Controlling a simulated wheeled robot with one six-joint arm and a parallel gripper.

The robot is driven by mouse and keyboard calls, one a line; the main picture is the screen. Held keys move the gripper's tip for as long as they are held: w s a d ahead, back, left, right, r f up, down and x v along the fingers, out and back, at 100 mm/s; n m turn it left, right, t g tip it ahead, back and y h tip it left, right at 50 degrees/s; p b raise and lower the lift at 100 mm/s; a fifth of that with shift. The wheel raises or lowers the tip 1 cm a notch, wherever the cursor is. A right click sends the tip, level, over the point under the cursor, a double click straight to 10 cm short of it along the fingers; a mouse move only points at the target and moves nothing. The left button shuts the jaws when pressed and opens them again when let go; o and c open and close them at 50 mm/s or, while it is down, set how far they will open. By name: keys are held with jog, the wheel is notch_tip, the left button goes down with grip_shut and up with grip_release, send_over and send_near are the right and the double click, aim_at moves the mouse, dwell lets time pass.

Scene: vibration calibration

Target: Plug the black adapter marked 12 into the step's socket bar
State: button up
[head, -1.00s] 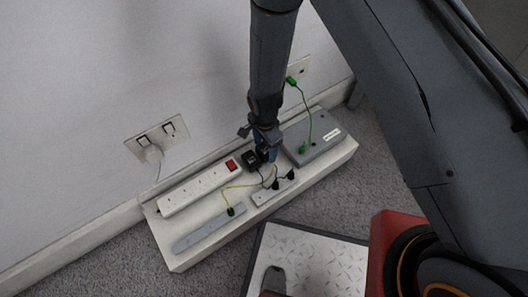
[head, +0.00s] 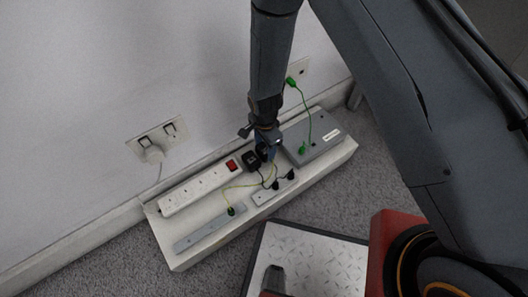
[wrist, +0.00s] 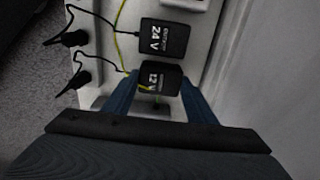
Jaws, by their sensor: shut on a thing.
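The black adapter marked 12 V (wrist: 156,78) is between the two blue fingers of my gripper (wrist: 158,92) in the wrist view, with its label facing the camera. My gripper is shut on it. In the head view my gripper (head: 266,148) is low over the white step (head: 165,238) and mostly hides this adapter. A second black adapter marked 24 V (wrist: 163,38) is right beside it, and shows in the head view (head: 250,160). The white socket bar (head: 200,187) with a red switch lies along the step's back, left of the adapters; its visible outlets are empty.
A small grey strip (head: 264,194) with black plugs is in front of the adapters. A grey box (head: 312,138) with a green lead is to the right. A grey bar (head: 205,232) lies front left. Thin black and yellow-green leads cross near my gripper. The wall is close behind.

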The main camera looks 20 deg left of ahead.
aim_at(261, 151)
jog(key=shift+r+p, duration=2.05)
jog(key=shift+r, duration=0.45)
jog(key=shift+s+a+r+p, duration=0.1)
jog(key=shift+s+a+p, duration=0.3)
jog(key=shift+s+a, duration=0.2)
jog(key=s+a+p, duration=0.2)
jog(key=s+a, duration=0.3)
jog(key=s+a+p, duration=0.2)
jog(key=s+a, duration=0.3)
jog(key=s, duration=0.1)
jog(key=s+a+r+p, duration=0.1)
jog(key=s+a+p, duration=0.2)
jog(key=s+a, duration=0.2)
jog(key=shift+s+a+r, duration=0.1)
jog(key=shift+s+a, duration=0.05)
jog(key=shift+s, duration=0.5)
jog(key=shift+f+b, duration=0.35)
jog(key=shift+f, duration=0.4)
jog(key=shift+f+p, duration=0.35)
jog(key=shift+f, duration=0.7)
dwell(0.9)
